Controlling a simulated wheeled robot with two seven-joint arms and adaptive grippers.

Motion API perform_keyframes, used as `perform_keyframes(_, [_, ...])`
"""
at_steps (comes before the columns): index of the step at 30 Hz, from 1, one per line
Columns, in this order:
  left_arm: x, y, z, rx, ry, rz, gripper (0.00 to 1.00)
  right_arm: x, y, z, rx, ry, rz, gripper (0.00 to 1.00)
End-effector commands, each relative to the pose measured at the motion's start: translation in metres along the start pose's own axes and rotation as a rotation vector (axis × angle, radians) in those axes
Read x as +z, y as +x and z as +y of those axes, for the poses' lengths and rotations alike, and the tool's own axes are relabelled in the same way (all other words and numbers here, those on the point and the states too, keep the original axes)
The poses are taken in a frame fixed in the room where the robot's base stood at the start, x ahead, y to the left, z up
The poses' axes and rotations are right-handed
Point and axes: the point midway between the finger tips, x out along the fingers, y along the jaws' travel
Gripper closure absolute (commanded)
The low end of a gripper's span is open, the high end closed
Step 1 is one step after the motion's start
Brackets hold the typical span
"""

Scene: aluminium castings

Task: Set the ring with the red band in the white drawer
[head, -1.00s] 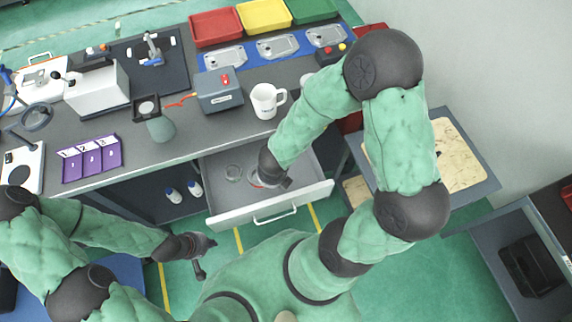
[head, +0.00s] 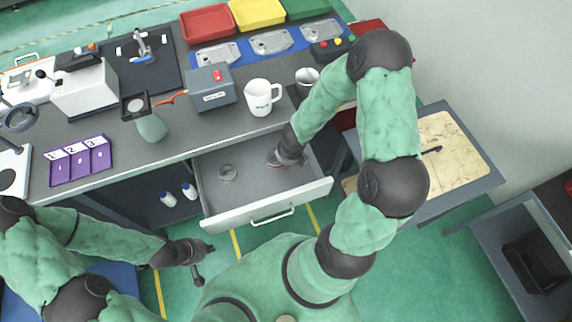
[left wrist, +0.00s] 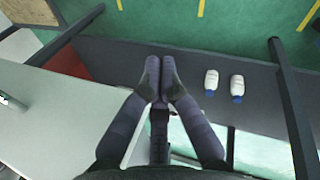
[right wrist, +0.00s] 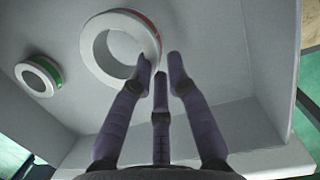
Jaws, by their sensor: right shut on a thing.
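The ring with the red band (head: 275,158) is pale with a wide hole. It is over the right part of the open white drawer (head: 250,212), and it shows large in the right wrist view (right wrist: 118,48). My right gripper (head: 284,155) is shut on its edge, within the drawer's walls. I cannot tell whether the ring touches the drawer floor. My left gripper (head: 206,262) is empty in front of the bench, left of the drawer, with its fingers apart.
A ring with a green band (right wrist: 38,76) lies on the drawer floor, left of the held ring. A white mug (head: 260,97) and a metal cup (head: 306,80) stand on the bench above the drawer. Two white bottles (head: 178,194) are under the bench. The drawer's front half is clear.

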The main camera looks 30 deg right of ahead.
Motion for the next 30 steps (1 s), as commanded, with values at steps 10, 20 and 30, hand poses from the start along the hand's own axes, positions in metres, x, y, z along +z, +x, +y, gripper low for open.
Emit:
perform_keyframes(10, [-0.001, 0.022, -0.008, 0.000, 0.000, 0.000, 1.00, -0.007, 0.031, 0.000, 0.000, 0.001, 0.000, 1.00])
perform_keyframes(20, [-0.001, 0.024, -0.009, 0.000, 0.000, 0.000, 1.00, -0.008, 0.034, 0.000, 0.000, 0.001, 0.001, 0.80])
perform_keyframes(30, [-0.001, 0.024, -0.008, 0.000, 0.000, 0.000, 1.00, -0.007, 0.033, 0.000, 0.000, 0.001, 0.001, 0.59])
